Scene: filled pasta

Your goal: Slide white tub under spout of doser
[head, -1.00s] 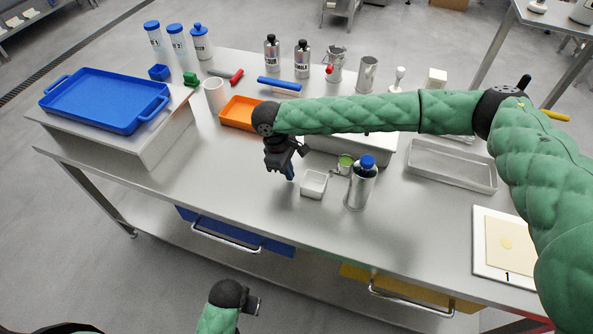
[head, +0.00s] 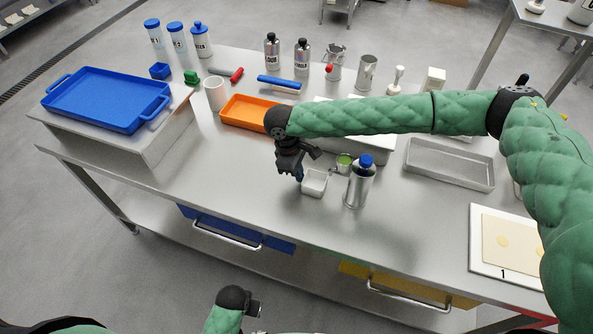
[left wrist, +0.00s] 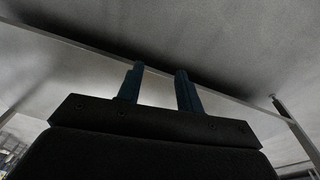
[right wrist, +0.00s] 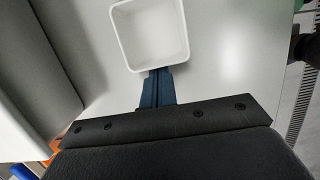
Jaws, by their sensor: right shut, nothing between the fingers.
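The white tub (head: 314,184) is a small square open container on the steel bench, and looks empty inside in the right wrist view (right wrist: 150,35). The doser (head: 359,184) is a steel cylinder with a blue cap, just right of the tub; a small spout seems to point left from it. My right gripper (head: 299,177) is shut and empty, low at the tub's left side. Its fingertips (right wrist: 162,74) are at the tub's wall, touching or nearly so. My left gripper (left wrist: 158,82) is open and empty, away from the bench's front edge in the head view (head: 255,305).
A small green-filled cup (head: 344,160) stands behind the tub and doser. An orange tray (head: 235,121) lies behind my right gripper, and a grey tray (head: 450,181) lies to the right. The bench front left of the tub is clear.

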